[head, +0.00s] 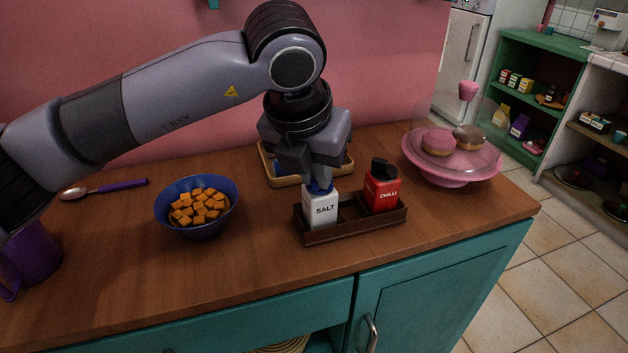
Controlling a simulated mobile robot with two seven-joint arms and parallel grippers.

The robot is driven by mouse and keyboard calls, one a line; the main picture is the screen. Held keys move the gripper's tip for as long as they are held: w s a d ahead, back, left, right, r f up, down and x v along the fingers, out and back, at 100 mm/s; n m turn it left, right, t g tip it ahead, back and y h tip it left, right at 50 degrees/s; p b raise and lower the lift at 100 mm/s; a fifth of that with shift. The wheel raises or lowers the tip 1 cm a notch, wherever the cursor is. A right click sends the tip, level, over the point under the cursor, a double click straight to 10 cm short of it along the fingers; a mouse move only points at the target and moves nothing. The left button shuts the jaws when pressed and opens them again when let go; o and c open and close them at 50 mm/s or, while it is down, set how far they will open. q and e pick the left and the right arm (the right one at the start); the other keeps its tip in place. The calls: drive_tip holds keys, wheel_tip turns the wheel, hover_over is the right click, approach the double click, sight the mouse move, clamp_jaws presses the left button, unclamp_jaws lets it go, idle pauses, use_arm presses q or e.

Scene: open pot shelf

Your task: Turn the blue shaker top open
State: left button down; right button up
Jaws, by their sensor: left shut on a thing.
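A white salt shaker (320,211) with a blue top (319,188) stands upright at the left end of a dark brown caddy (356,230) on the wooden counter. My left gripper (319,183) points down from above and is shut on the blue top, hiding most of it. Whether the top is turned open cannot be seen. A red chilli shaker (382,191) with a black top stands at the right end of the same caddy. My right gripper is not in view.
A blue bowl of orange cubes (197,233) stands to the left. A wooden tray (268,172) lies behind the gripper. A pink cake stand (453,175) with a clear dome is at the right. A purple mug (36,254) and a spoon (105,188) are far left.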

use_arm(q)
drive_tip(key=shift+n, duration=0.3)
drive_tip(key=c, duration=1.1)
unclamp_jaws()
drive_tip(key=shift+c, duration=0.2)
drive_tip(key=d+v, duration=0.1)
drive_tip(key=v, duration=0.6)
drive_tip(key=shift+a, duration=0.35)
drive_tip(key=shift+s+r, duration=0.1)
drive_tip(key=shift+s, duration=0.05)
